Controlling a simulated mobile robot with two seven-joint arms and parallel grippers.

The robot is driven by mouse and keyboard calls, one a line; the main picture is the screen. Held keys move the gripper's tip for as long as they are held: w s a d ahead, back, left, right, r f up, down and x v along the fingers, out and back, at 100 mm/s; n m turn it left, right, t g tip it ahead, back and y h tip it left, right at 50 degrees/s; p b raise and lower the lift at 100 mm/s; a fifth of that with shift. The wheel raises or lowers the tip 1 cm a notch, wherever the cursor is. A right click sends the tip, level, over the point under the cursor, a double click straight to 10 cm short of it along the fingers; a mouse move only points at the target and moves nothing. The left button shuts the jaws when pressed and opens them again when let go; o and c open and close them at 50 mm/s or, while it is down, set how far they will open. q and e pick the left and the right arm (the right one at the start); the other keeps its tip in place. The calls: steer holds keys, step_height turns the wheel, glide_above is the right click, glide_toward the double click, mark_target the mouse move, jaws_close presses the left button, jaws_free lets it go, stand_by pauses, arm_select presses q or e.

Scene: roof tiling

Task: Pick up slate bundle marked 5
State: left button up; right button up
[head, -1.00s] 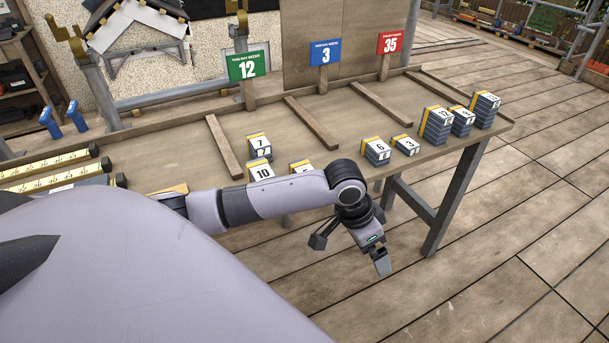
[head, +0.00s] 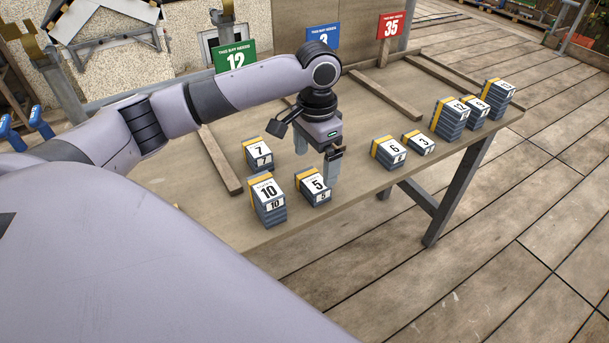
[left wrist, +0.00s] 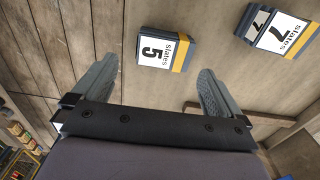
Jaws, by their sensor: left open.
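The slate bundle marked 5 (head: 315,186) is a small dark grey stack with a white label and a yellow band. It sits on the wooden table (head: 350,235) near its front edge. My left gripper (head: 318,168) is above the table, just behind and over the bundle. In the left wrist view the bundle (left wrist: 162,49) lies ahead of the gap between the two open fingers (left wrist: 158,85), apart from both. My right gripper is not in view.
Bundle 10 (head: 268,200) stands close on the left and bundle 7 (head: 259,154) behind it. Bundles 6 (head: 389,153) and 3 (head: 418,143) stand to the right, with taller stacks (head: 452,118) beyond. Wooden strips (head: 218,158) divide the table. Signs stand at the back.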

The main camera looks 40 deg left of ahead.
mark_target(313, 180)
arm_select(q)
steer(key=shift+w+a, duration=0.1)
steer(key=shift+a, duration=0.15)
steer(key=shift+a+f, duration=0.1)
step_height(313, 180, down, 7)
steer(key=shift+r, duration=0.1)
steer(key=c, duration=0.9)
